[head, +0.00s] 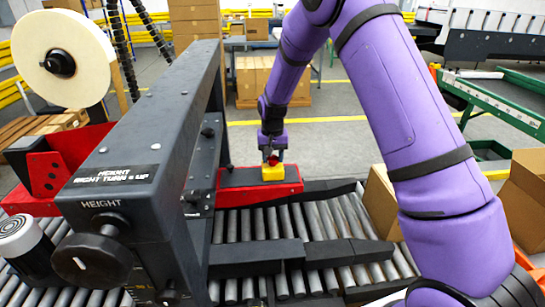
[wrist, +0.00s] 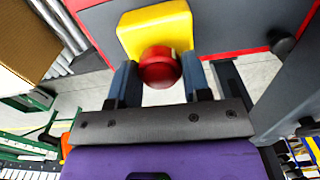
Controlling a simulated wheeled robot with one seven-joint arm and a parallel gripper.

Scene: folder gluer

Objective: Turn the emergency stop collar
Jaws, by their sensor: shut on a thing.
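The emergency stop is a round red collar (wrist: 160,67) on a yellow box (wrist: 156,25). In the head view the yellow box (head: 272,173) sits on the red and black machine part (head: 240,186), with the red collar (head: 272,160) just showing above it. My gripper (wrist: 161,76) has one finger on each side of the red collar in the wrist view and is shut on it. In the head view my gripper (head: 273,156) comes down onto the collar from above, and its fingertips are too small to make out.
A dark machine beam with a height knob (head: 92,259) stands at the left. Metal rollers (head: 300,225) run below the red part. An open cardboard box (head: 525,200) stands at the right, and another carton (head: 380,200) is beside my arm.

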